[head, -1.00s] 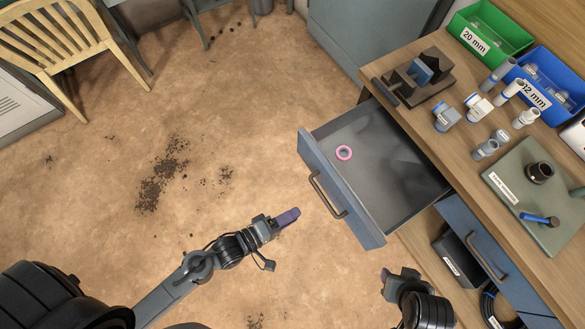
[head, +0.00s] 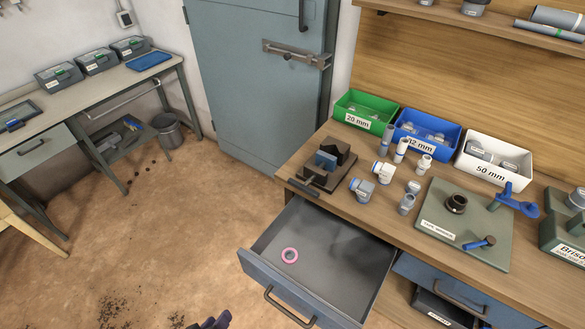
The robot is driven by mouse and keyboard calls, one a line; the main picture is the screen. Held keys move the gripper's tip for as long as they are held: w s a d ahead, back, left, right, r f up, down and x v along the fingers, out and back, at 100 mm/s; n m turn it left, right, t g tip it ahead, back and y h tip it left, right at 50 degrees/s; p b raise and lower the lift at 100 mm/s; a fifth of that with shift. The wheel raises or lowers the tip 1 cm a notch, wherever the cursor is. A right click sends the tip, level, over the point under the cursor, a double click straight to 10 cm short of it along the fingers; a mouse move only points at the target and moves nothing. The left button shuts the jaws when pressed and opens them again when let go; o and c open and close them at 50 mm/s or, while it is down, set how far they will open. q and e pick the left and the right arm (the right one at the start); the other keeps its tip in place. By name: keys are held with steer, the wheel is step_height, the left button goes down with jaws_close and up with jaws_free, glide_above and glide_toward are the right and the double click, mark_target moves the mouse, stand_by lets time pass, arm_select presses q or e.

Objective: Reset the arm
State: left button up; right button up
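Only the dark purple tips of my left gripper (head: 215,321) show, at the bottom edge of the head view. They are over the floor, to the left of the open drawer (head: 262,272) and apart from it. Too little shows to tell whether the fingers are open or shut. My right gripper is out of view. A pink ring (head: 289,256) lies inside the drawer near its front left.
The workbench (head: 300,172) holds green (head: 365,112), blue (head: 427,136) and white (head: 494,160) bins, pipe fittings, a dark fixture (head: 325,170) and a green-grey plate (head: 440,240). The open drawer juts over the floor.

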arm_select(q)
steer(key=s+a+f+m+g+y, duration=0.15)
steer(key=s+a+m+g, duration=0.25)
steer(key=s+m+g, duration=0.4)
step_height(320, 180, up, 36)
steer(key=t+p, duration=0.2)
steer(key=p, duration=3.4)
step_height(320, 180, down, 57)
steer(key=b, duration=5.6)
steer(key=shift+s+n+b, duration=0.3)
steer(key=shift+n+b, duration=0.1)
steer(key=shift+d+r+y, duration=0.1)
steer(key=shift+r+y, duration=0.05)
steer(key=shift+y, duration=0.1)
